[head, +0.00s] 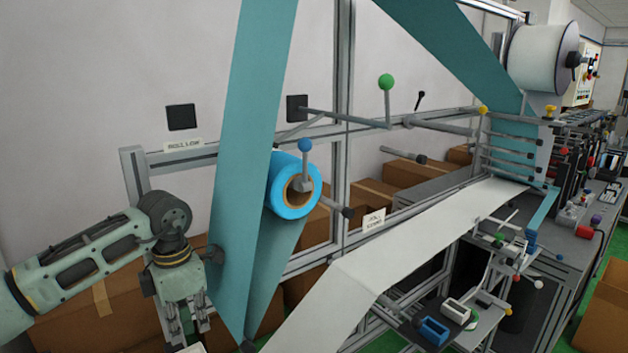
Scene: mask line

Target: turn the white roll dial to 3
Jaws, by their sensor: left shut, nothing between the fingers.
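A large white roll (537,58) is mounted high at the right, with a black hub or knob (573,60) on its near face. No dial with readable numbers can be made out, so I cannot tell which part is the white roll dial or where it is set. My left gripper (188,322) is at the lower left, pointing down, shut and empty. It is far from the white roll, in front of cardboard boxes and left of the hanging teal web. My right gripper is not in view.
A teal web (240,150) hangs beside my left arm. A blue roll (283,183) sits on the metal frame (344,80). Rods with green (386,82) and blue (304,145) knobs stick out. A white web (430,232) slopes across the middle. Cardboard boxes (95,305) stand behind my arm.

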